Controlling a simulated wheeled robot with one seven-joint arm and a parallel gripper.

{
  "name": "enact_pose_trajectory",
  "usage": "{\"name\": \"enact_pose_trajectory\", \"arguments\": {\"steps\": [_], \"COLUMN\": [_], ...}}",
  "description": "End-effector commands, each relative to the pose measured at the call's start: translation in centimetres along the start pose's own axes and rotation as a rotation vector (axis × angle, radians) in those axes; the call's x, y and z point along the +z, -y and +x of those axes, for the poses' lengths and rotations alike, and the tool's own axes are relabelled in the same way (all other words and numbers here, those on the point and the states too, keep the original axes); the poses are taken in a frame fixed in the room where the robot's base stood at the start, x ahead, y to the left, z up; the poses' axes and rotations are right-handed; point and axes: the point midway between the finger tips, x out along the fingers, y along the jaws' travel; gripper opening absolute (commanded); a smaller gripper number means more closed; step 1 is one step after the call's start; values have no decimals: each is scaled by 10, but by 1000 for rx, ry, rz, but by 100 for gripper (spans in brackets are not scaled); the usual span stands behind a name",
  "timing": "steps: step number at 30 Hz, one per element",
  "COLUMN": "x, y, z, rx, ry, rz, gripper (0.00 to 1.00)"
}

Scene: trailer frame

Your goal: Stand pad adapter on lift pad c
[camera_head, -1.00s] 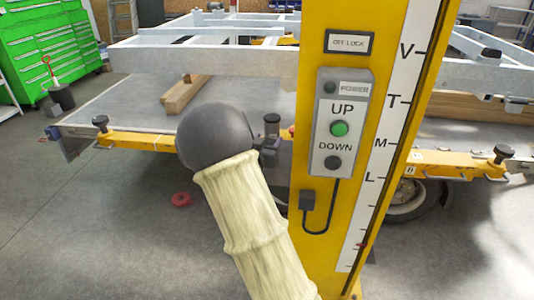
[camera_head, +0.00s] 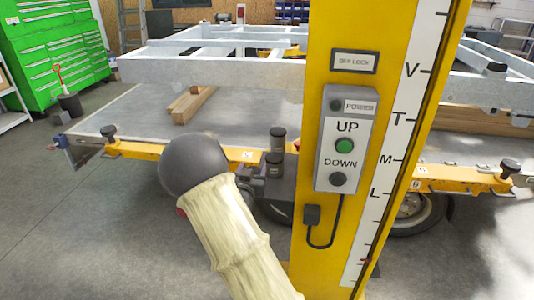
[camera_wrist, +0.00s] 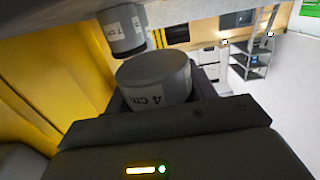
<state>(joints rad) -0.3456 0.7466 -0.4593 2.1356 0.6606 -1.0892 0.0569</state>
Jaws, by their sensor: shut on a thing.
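My gripper (camera_head: 268,172) is in front of the trailer, just left of the yellow post, and partly hidden behind my grey and cream arm. It is shut on a short dark grey cylinder, the pad adapter (camera_wrist: 155,78), marked "4 cm" in the wrist view. The adapter looks roughly upright. A second grey cylinder marked "7 cm" (camera_wrist: 123,28) is beyond it, at the top of the wrist view. Dark lift pads sit at the left end (camera_head: 109,132) and right end (camera_head: 510,167) of the yellow lift arms. I cannot tell which pad is c.
The yellow post (camera_head: 325,235) with its UP/DOWN control box (camera_head: 345,150) stands close at the right of my gripper. The galvanised trailer frame (camera_head: 210,72) lies behind. A green tool cabinet (camera_head: 55,50) is at the back left. The floor at front left is clear.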

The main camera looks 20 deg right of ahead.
Motion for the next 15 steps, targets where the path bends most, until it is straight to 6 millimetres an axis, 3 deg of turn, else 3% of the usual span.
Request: {"name": "enact_pose_trajectory", "arguments": {"steps": [3,6,15], "x": [32,57,124], "y": [33,48,52], "z": [-23,-38,-70], "rx": [-125,-200,-321], "ry": [4,4,2], "rz": [-17,-19,-25], "gripper": [22,22,22]}}
